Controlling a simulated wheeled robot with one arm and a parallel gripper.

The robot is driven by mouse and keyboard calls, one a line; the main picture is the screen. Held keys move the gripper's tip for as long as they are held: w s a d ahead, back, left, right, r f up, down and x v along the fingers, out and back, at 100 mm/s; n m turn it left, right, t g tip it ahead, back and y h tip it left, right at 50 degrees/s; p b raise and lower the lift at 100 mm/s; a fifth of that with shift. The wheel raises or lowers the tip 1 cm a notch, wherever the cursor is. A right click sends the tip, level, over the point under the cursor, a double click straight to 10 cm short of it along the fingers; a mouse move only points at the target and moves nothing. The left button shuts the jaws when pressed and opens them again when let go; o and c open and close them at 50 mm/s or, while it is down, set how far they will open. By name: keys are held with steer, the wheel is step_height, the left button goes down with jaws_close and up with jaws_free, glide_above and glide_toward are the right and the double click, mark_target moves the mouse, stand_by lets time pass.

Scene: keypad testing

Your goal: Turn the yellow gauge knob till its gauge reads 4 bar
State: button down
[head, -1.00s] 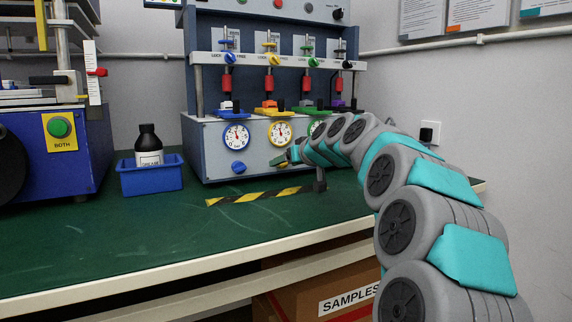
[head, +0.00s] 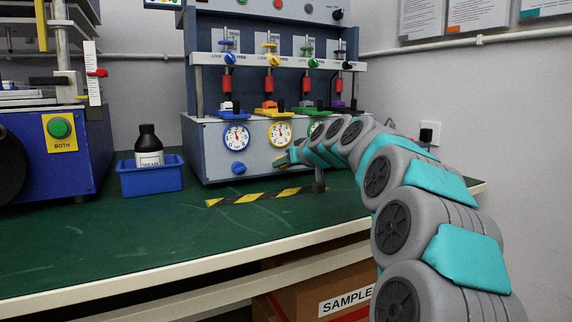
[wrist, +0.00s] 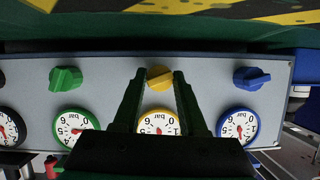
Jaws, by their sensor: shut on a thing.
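The yellow gauge knob (wrist: 160,77) sits on the grey front panel between the fingertips of my gripper (wrist: 159,75) in the wrist view, which looks upside down. My gripper is shut on this knob. The yellow-rimmed gauge (head: 280,133) is above the knob in the head view. In the wrist view the same gauge (wrist: 158,119) is partly hidden by my fingers and palm. Its needle is too small to read exactly. In the head view my gripper (head: 285,158) is at the panel below that gauge.
The blue knob (wrist: 251,78) and green knob (wrist: 65,78) stand close on either side, each by its own gauge. A yellow-black striped strip (head: 260,196) lies on the green bench in front. A blue tray (head: 152,178) with a dark bottle stands left.

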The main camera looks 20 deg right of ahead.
stand_by(0.4)
steer(key=shift+m+y+p, duration=0.55)
steer(key=shift+m+y, duration=0.25)
steer(key=shift+m, duration=0.4)
steer(key=shift+d+f+m+y+p, duration=0.15)
steer(key=shift+m+y+p, duration=0.5)
steer(key=shift+m, duration=0.65)
steer(key=shift+c, duration=2.2)
jaws_free()
steer(key=shift+v, duration=3.9)
steer(key=shift+d+f, duration=0.15)
